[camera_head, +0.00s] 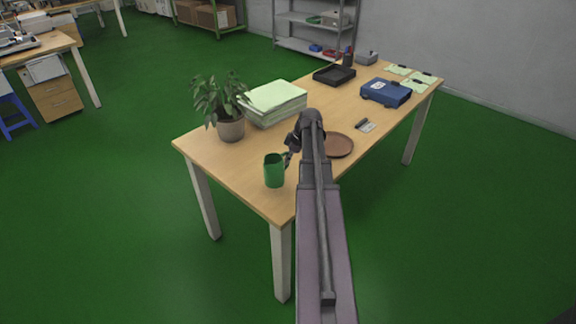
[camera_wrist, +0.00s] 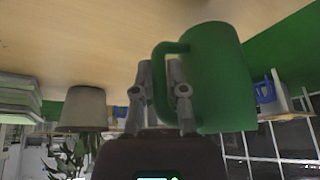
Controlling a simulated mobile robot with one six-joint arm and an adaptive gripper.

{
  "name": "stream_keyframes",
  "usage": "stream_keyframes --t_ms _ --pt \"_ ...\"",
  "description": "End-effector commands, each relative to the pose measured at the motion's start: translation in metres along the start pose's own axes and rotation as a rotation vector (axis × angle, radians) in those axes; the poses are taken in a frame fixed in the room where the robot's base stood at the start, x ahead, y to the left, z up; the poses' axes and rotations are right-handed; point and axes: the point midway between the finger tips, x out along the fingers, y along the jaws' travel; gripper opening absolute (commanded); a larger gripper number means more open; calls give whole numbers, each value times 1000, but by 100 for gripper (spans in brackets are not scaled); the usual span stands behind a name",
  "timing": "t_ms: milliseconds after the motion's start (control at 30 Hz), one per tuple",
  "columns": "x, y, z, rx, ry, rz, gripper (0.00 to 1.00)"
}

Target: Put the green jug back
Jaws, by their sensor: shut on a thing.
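The green jug (camera_head: 274,170) is upright at the near left part of the wooden table (camera_head: 233,169), close to its edge. My gripper (camera_head: 289,154) is at the jug's right side. In the wrist view, where the table shows at the top, my gripper (camera_wrist: 158,95) has its fingers on either side of the handle of the jug (camera_wrist: 222,78) and is shut on it. I cannot tell whether the jug's base touches the table. A round brown plate (camera_head: 340,146) lies to the right, partly hidden by my arm.
A potted plant (camera_head: 231,129) and a stack of pale green paper (camera_head: 275,98) stand behind the jug. A black tray (camera_head: 334,75), a blue case (camera_head: 386,93) and a small card (camera_head: 367,127) lie farther along the table. Bare tabletop lies between the plant and the jug.

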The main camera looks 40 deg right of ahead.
Motion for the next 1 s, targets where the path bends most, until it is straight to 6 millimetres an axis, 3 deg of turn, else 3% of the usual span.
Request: stream_keyframes --t_ms 133,633,1000 --pt "1 12 -1 0 1 0 0" --pt "4 13 2 1 1 0 0" --pt "28 14 12 1 1 0 0"
